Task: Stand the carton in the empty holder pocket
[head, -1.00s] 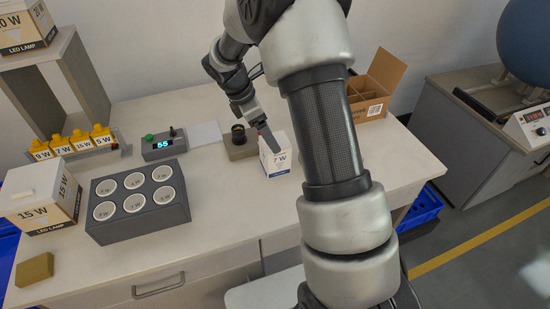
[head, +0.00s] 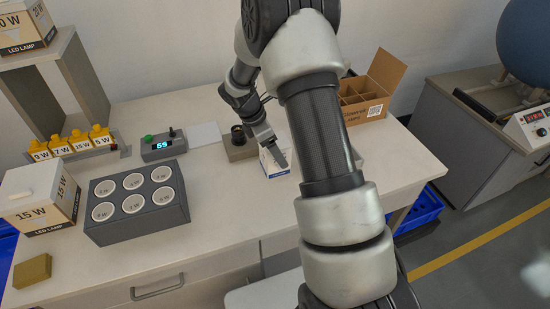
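A small white carton with a blue band (head: 273,173) stands on the bench, left of my upper arm; it was marked 7 W in the earlier view. My gripper (head: 280,157) is right in front of the carton's upper part and hides much of it. Whether it touches the carton, and whether its fingers are open or shut, I cannot tell. A brown cardboard box with dividers (head: 382,72) stands open at the back right, its visible compartments looking empty. A dark grey block (head: 140,226) with several round, labelled white pockets stands at the left. I cannot tell which is the carton's holder.
A dark socket on a base (head: 239,146) stands behind the carton. A control box reading 55 (head: 163,146), yellow bins (head: 80,141) and a 15 W box (head: 40,198) are at left. The front-middle bench is clear.

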